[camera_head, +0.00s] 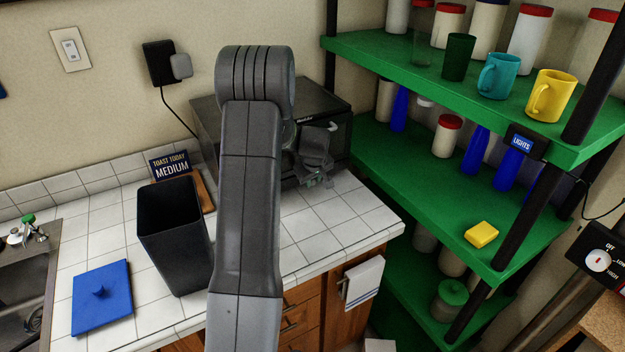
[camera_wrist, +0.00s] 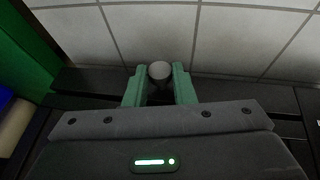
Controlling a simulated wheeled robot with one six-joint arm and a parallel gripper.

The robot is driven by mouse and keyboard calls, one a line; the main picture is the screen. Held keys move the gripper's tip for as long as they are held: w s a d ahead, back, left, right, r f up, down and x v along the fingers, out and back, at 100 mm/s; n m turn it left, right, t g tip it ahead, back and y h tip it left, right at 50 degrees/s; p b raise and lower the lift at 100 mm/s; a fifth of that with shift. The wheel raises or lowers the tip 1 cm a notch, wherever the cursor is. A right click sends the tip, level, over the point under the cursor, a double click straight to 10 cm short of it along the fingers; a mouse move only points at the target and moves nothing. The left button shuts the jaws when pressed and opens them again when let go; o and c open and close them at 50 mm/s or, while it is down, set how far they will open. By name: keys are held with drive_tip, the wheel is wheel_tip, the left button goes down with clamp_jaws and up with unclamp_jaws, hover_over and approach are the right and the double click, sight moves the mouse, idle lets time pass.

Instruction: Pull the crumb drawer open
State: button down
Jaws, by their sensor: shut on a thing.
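The black toaster oven (camera_head: 318,97) stands on the white tiled counter, partly hidden behind my arm. My gripper (camera_head: 320,180) is low at its front. In the wrist view, the green fingers of my gripper (camera_wrist: 160,82) are shut on a round pale grey knob (camera_wrist: 160,70), one finger on each side. I take the knob to be that of the crumb drawer. The drawer's own front is mostly hidden by my gripper, and I cannot tell how far out it stands. A dark edge (camera_wrist: 235,86) runs beside the fingers, with counter tiles beyond it.
A black bin (camera_head: 172,235) and a blue lid (camera_head: 101,297) sit on the counter left of my arm. A green shelf rack (camera_head: 400,165) with mugs, jars and bottles stands close on the right. A towel (camera_head: 363,282) hangs at the cabinet front. Tiles before the oven (camera_head: 335,220) are clear.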

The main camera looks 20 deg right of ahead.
drive_tip(key=s+b, duration=0.3)
drive_tip(key=s, duration=0.3)
drive_tip(key=s+d+b, duration=0.1)
drive_tip(key=s+b, duration=0.3)
drive_tip(key=s, duration=0.2)
drive_tip(key=s+b, duration=0.3)
drive_tip(key=s, duration=0.4)
drive_tip(key=shift+d+f+b, duration=0.15)
drive_tip(key=shift+d+b, duration=0.15)
drive_tip(key=shift+b, duration=0.1)
drive_tip(key=shift+s, duration=0.8)
drive_tip(key=shift+r, duration=0.2)
drive_tip(key=c, duration=1.2)
unclamp_jaws()
drive_tip(key=shift+r, duration=0.1)
drive_tip(key=b+v, duration=0.1)
drive_tip(key=v, duration=1.2)
drive_tip(key=shift+s+r, duration=0.2)
drive_tip(key=shift+r, duration=0.05)
drive_tip(key=shift+f, duration=0.1)
